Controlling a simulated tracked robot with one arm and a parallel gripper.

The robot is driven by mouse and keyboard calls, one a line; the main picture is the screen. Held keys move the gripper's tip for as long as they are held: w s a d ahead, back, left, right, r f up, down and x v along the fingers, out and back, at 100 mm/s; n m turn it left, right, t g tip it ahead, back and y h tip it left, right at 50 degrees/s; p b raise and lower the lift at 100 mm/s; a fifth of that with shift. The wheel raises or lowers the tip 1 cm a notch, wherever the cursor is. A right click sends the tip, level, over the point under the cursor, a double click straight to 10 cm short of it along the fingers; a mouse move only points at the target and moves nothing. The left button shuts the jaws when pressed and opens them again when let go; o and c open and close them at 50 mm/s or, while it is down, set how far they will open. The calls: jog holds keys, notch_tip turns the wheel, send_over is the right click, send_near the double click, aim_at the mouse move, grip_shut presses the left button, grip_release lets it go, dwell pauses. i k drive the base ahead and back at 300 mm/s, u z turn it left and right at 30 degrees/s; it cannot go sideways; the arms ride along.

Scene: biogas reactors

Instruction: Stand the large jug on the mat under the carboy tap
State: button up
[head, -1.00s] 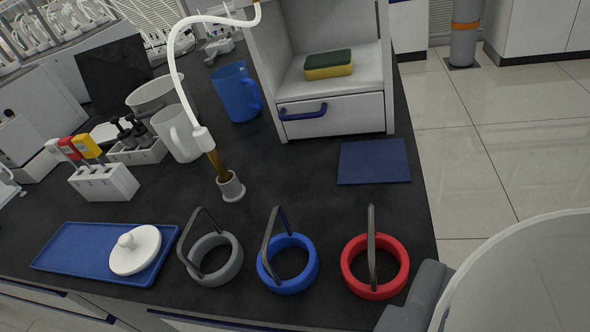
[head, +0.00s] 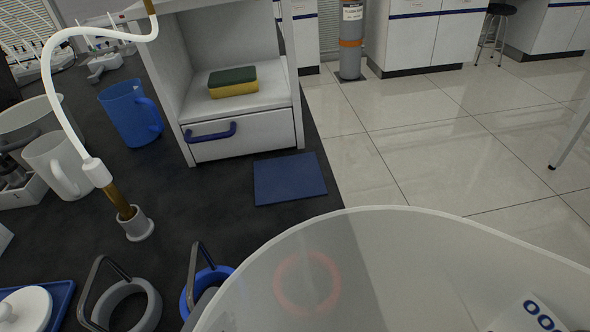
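A blue jug with a handle (head: 132,112) stands upright at the back left of the dark bench. A white jug (head: 57,165) stands left of it; I cannot tell which is the large one by name. A flat, empty blue mat (head: 289,178) lies near the bench's right edge, in front of a white cabinet. I cannot make out a carboy tap. A large translucent, round-rimmed body (head: 400,270) fills the lower right, very close to me; I cannot tell what it is. My gripper is not recognisable in view.
The white cabinet (head: 245,137) has a blue-handled drawer and a sponge (head: 233,82). A white hose (head: 52,88) ends in a grey holder (head: 138,224). Grey (head: 128,302) and blue (head: 204,284) handled rings stand in front. Tiled floor (head: 440,150) lies right of the bench.

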aim_at(289, 183)
jog(key=z, duration=0.05)
jog(key=i, duration=0.95)
jog(key=u, duration=0.1)
